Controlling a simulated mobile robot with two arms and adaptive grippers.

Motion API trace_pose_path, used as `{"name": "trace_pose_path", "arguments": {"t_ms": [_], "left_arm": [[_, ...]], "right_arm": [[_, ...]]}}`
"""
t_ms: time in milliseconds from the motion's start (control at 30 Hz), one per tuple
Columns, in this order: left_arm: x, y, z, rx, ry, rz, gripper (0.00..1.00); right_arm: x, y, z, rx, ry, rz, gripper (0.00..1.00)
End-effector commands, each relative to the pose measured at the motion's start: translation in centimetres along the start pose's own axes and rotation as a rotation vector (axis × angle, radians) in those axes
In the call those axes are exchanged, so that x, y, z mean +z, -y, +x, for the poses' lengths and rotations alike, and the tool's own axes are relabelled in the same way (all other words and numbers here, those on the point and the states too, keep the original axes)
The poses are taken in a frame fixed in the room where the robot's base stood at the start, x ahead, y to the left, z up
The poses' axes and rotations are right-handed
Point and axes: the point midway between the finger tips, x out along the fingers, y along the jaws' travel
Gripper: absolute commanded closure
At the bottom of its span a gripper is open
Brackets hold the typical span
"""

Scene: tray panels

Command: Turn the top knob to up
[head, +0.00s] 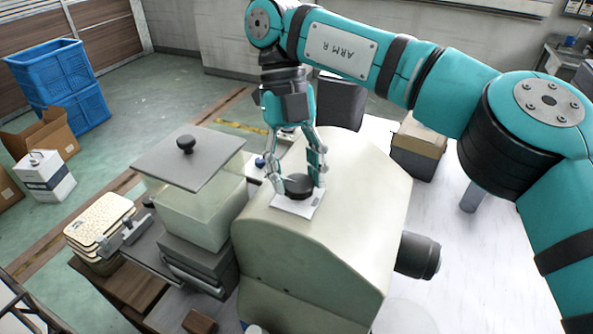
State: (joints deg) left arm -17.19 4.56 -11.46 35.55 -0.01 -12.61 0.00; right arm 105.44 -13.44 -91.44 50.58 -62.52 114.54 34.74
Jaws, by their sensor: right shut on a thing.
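The top knob (298,186) is a dark round knob on a white plate (296,208) on the sloped top of a cream-coloured machine housing (345,205). My right gripper (299,184) reaches down from above and is shut on the knob, with one finger on each side of it. The knob's pointer or marking is too small to read, so I cannot tell which way it is turned. My left gripper is not in view.
A clear box (200,212) with a grey lid (188,158) and black handle stands left of the housing. A dark cylinder (418,255) sticks out of its right side. A cardboard box (418,148) stands behind. Blue crates (58,85) are on the floor far left.

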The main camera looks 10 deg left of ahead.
Motion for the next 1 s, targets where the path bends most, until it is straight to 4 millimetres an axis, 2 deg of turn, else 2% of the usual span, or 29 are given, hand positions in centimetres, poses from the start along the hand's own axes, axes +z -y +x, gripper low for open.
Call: {"name": "trace_pose_path", "arguments": {"t_ms": [333, 367, 500, 1000], "left_arm": [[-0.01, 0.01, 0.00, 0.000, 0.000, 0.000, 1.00], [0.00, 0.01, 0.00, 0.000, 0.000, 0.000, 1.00], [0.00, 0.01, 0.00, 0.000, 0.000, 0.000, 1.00], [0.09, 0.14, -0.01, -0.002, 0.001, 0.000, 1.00]], "right_arm": [[0.01, 0.05, -0.02, 0.001, 0.001, 0.004, 0.88], [0.01, 0.05, -0.02, 0.001, 0.001, 0.004, 0.52], [0.01, 0.04, -0.01, 0.001, 0.000, 0.003, 0.34], [0.00, 0.00, 0.00, -0.001, 0.000, -0.002, 0.32]]}}
